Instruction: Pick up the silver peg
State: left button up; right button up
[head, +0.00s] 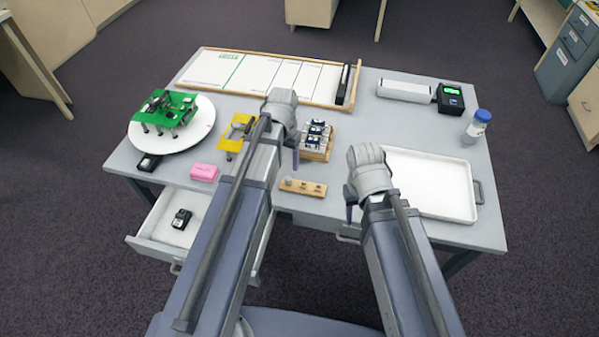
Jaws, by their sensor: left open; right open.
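A small light wooden block (313,190) lies near the front edge of the table, between my two arms. A short silver-grey piece, which looks like the silver peg (288,182), stands at its left end; darker small spots show along the rest of the block. My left gripper (295,154) is above the table, behind the block and beside a wooden holder. My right gripper (350,203) is to the right of the block, close to the white tray. Both grippers are open and appear empty. Their wrists and arms hide most of the fingers.
A white tray (467,214) lies at right and a wooden holder (322,155) with small modules behind the block. A pink block (204,173), yellow board (233,145) and white turntable (203,129) with a green board are left. The drawer (152,241) is open.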

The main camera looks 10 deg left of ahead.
aim_at(288, 178)
pick_arm(q)
jog(key=shift+w, duration=0.1)
jog(key=shift+f+b, duration=0.4)
jog(key=shift+b, duration=0.05)
notch_tip(288, 178, down, 7)
jog(key=b, duration=0.7)
jog(key=shift+d+f, duration=0.1)
jog(key=shift+d, duration=0.05)
jog(key=shift+c, duration=0.2)
grip_shut()
